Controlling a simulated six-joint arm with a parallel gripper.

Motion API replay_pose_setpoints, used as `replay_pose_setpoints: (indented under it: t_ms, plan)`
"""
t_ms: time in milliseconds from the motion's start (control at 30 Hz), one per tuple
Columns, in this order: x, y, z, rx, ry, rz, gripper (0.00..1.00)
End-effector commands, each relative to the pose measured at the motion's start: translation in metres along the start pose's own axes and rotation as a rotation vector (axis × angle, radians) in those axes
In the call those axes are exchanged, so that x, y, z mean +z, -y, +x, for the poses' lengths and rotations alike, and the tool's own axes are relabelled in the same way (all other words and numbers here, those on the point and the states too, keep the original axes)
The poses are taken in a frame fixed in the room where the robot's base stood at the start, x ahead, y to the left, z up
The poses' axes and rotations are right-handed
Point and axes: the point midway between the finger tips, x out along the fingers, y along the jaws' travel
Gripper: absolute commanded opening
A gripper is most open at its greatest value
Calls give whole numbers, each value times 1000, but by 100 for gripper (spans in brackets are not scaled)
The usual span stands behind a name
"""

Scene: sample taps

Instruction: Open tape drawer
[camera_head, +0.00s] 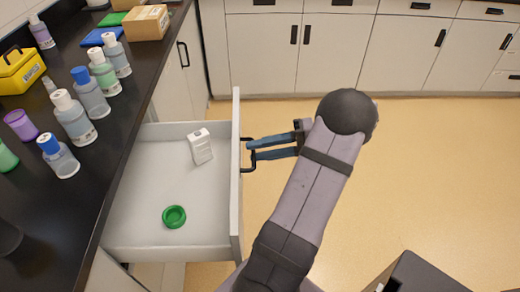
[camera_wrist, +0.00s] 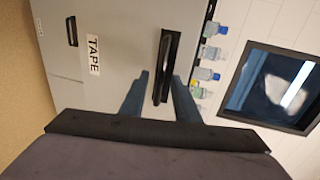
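The tape drawer (camera_head: 150,190) is pulled well out from under the black counter in the head view, with its inside showing. A green ring (camera_head: 174,217), like a tape roll, and a small white box-like item (camera_head: 201,147) lie in it. The grey drawer front, with a TAPE label (camera_wrist: 93,55), fills much of the wrist view. My gripper (camera_head: 256,148) is at the drawer's dark handle (camera_head: 248,168). In the wrist view my gripper's blue fingers (camera_wrist: 161,80) stand apart, on either side of the handle (camera_wrist: 167,55). The gap suggests they are not clamped on it.
Several bottles (camera_head: 75,118), a yellow box (camera_head: 20,72) and a cardboard box (camera_head: 146,22) stand on the black counter (camera_head: 100,150) at left. White cabinets (camera_head: 330,50) line the back. The tan floor (camera_head: 440,170) right of the drawer is largely clear.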

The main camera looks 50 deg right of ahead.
Motion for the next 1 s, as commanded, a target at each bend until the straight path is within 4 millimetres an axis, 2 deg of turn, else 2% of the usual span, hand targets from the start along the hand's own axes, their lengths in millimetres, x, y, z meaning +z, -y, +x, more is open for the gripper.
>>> replay_pose_setpoints:
  t_ms: [367, 800, 1000]
  plan:
    - [0, 0, -5, 1, -1, -1, 28]
    - [0, -1, -59, 1, -1, -1, 28]
    - [0, 0, -72, 0, -1, -1, 28]
